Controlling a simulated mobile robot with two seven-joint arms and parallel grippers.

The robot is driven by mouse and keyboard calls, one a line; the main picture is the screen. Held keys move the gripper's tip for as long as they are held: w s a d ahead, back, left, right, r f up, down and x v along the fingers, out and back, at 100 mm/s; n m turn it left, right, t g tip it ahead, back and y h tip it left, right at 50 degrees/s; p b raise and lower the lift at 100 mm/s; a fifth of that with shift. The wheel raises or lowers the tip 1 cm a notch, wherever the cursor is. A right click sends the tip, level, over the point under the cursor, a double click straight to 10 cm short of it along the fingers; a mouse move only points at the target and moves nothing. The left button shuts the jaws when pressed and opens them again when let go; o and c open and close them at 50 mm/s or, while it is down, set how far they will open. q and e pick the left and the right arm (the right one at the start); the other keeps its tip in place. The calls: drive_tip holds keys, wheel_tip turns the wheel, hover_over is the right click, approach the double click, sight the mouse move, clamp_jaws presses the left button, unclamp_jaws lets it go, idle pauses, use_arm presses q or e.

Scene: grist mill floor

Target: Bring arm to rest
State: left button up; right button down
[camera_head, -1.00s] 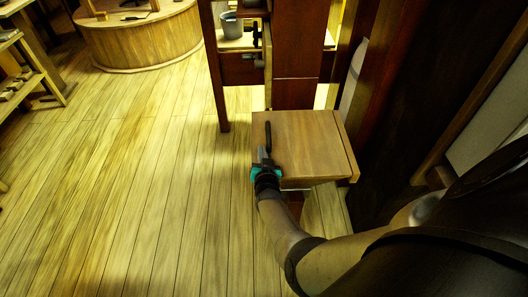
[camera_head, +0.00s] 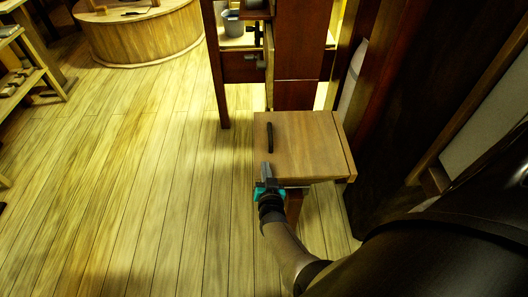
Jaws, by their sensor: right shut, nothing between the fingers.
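My right gripper (camera_head: 267,170) is at the near left edge of a wooden box-like top (camera_head: 305,148), with its teal part below the fingers. It is shut and holds nothing. A dark bar, which looks like a handle (camera_head: 270,137), is on the left part of the wooden top, a short gap beyond the fingertips. My right arm comes in from the lower right. My left gripper is not in view.
A dark red wooden post (camera_head: 297,50) stands behind the wooden top, and dark framing (camera_head: 380,110) closes off the right. A round wooden tub (camera_head: 145,35) is at the back left, shelves (camera_head: 25,80) at the far left. The plank floor (camera_head: 130,190) is clear.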

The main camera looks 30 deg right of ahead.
drive_tip(key=s+a+f+n+g+y+p, duration=0.1)
drive_tip(key=s+a+f+n+g+y, duration=0.15)
drive_tip(key=s+a+f, duration=0.45)
drive_tip(key=s+a+f+n+g+y+p, duration=0.25)
drive_tip(key=s+f+n+y, duration=0.2)
drive_tip(key=s, duration=0.55)
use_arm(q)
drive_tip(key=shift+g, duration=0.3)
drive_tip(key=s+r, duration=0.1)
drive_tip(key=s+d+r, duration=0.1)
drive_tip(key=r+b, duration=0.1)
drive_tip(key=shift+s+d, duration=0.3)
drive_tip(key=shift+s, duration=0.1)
use_arm(e)
drive_tip(key=s+f+n+g, duration=0.2)
drive_tip(key=s+f+g, duration=0.1)
drive_tip(key=s, duration=0.8)
drive_tip(key=s+f+n+g, duration=0.1)
drive_tip(key=s+f+g, duration=0.3)
drive_tip(key=s, duration=0.8)
drive_tip(key=shift+a+f+n, duration=0.3)
drive_tip(key=shift+f+n, duration=0.1)
drive_tip(key=shift+f, duration=0.25)
drive_tip(key=shift+s, duration=0.1)
